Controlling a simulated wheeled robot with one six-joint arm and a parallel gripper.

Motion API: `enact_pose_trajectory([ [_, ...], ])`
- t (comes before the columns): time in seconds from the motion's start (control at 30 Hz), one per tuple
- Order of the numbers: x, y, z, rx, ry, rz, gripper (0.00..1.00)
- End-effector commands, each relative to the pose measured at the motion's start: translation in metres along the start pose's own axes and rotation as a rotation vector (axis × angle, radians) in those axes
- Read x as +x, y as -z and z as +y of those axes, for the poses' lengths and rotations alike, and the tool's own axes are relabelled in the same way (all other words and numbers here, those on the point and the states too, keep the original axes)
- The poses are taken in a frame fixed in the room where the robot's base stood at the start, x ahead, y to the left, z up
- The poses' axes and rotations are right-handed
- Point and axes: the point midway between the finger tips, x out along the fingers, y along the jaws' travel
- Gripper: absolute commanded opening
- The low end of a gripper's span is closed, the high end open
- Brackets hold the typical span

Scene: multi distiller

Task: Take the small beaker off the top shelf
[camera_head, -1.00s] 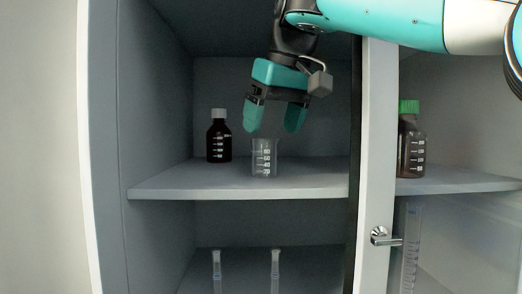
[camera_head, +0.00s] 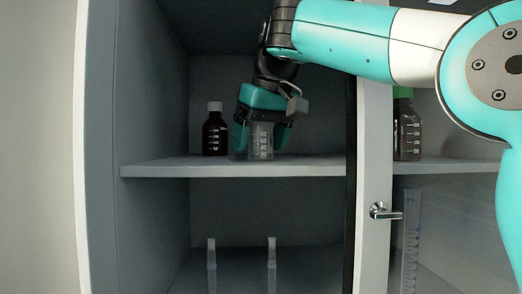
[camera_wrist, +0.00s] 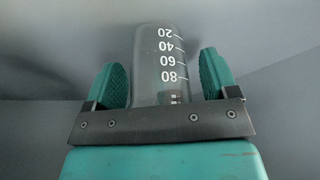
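The small clear beaker (camera_head: 261,142) with white graduation marks stands upright on the top shelf (camera_head: 230,169). My gripper (camera_head: 261,138) has come down over it, with one finger on each side. In the wrist view the beaker (camera_wrist: 165,65) sits between the two teal fingers, and a narrow gap shows on both sides. The gripper (camera_wrist: 165,78) is open around the beaker and does not grip it. The beaker's upper part is partly hidden by the gripper in the head view.
A dark bottle with a white cap (camera_head: 215,130) stands close to the left of my gripper. A brown bottle (camera_head: 407,130) is behind the glass door at right, past the door frame with its handle (camera_head: 385,212). Two slim cylinders (camera_head: 272,262) stand below.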

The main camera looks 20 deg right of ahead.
Motion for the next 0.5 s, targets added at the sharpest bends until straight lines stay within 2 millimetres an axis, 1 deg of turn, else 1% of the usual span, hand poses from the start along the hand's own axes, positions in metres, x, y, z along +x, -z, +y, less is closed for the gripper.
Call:
enact_pose_trajectory([
  [0.03,-0.0002,0.0001,0.0,-0.001,0.0,0.0,0.69],
  [0.07,-0.0002,0.0001,-0.0001,-0.001,0.0,0.0,0.62],
  [0.1,-0.0002,0.0001,-0.0002,-0.001,0.0,0.0,0.53],
  [0.17,-0.0002,0.0001,-0.0002,-0.001,0.0,0.0,0.39],
  [0.2,-0.0002,0.0001,-0.0003,-0.001,0.0,0.0,0.3],
  [0.23,-0.0002,0.0001,-0.0003,-0.001,0.0,0.0,0.27],
  [0.5,-0.0009,0.0004,-0.0004,0.0,0.0,0.0,0.27],
])
